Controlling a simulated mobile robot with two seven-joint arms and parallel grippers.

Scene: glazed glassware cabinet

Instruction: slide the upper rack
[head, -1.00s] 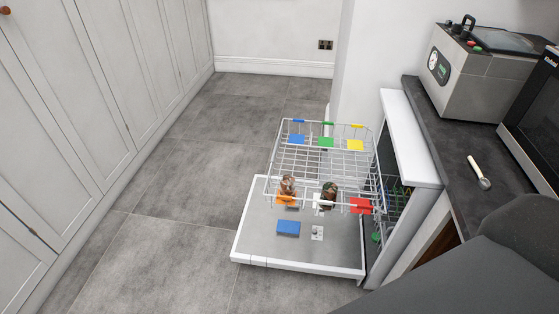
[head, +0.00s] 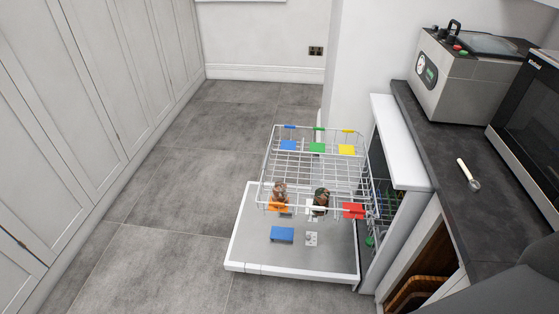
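The upper rack (head: 316,168) is a white wire basket, pulled out of the dishwasher (head: 402,150) and standing over its lowered door (head: 250,240). Blue, green and yellow patches mark its far side, orange and red ones its near side. Two small brown and dark items (head: 279,190) and (head: 320,198) show at its near side; I cannot tell whether they are in the rack or below it. Neither of my grippers shows in the head view.
A dark counter (head: 465,140) on the right carries a vacuum-sealer-like machine (head: 465,75), a black appliance (head: 530,110) and a scoop (head: 468,174). Wooden boards (head: 425,290) show in an opening below. White cupboards (head: 90,120) line the left. Grey floor (head: 190,190) between is clear.

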